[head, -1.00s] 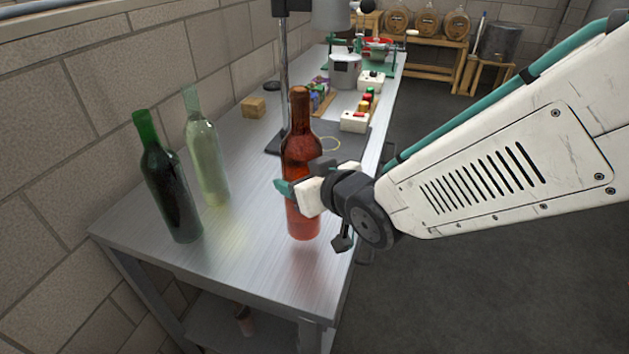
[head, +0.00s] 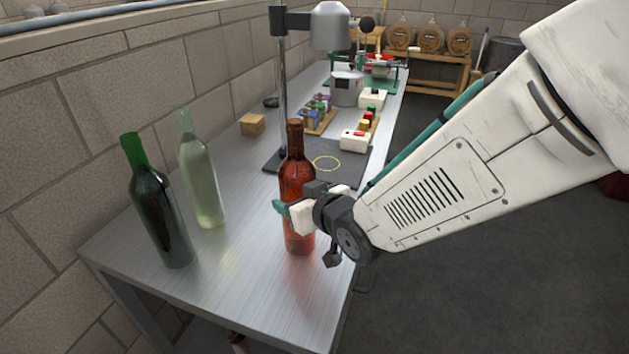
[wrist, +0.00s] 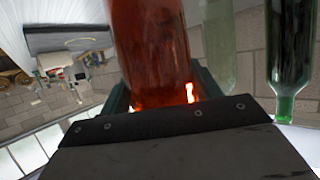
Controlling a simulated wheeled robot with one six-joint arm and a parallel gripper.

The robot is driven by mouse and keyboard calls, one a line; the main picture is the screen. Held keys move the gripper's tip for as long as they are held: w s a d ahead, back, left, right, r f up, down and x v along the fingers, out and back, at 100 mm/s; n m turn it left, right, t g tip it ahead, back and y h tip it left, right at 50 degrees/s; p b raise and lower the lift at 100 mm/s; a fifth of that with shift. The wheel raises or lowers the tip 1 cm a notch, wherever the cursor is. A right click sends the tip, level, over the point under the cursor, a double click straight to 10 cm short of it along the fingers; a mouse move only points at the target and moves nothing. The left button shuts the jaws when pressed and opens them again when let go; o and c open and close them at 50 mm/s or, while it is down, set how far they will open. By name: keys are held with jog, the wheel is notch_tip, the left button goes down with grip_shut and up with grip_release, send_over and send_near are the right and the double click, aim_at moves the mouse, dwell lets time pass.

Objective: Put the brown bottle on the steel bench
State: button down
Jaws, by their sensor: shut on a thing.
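The brown bottle (head: 296,176) is reddish-brown glass and stands upright in my gripper (head: 292,213). My gripper is shut around its lower body, reaching in from the right. The bottle is over the near part of the steel bench (head: 235,285). A reddish reflection shows on the bench below it; I cannot tell whether its base touches the top. In the wrist view the brown bottle (wrist: 150,45) fills the space between the fingers, and its ends are out of frame.
A dark green bottle (head: 158,205) and a pale clear green bottle (head: 202,172) stand on the bench to the left. Behind are a corking stand's dark base (head: 340,178), a wooden block (head: 252,124) and small switch boxes (head: 355,141). The front of the bench is bare.

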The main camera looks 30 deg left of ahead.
jog(key=shift+r, duration=0.1)
jog(key=shift+c, duration=1.6)
grip_release()
jog(key=v, duration=1.2)
jog(key=shift+s, duration=0.1)
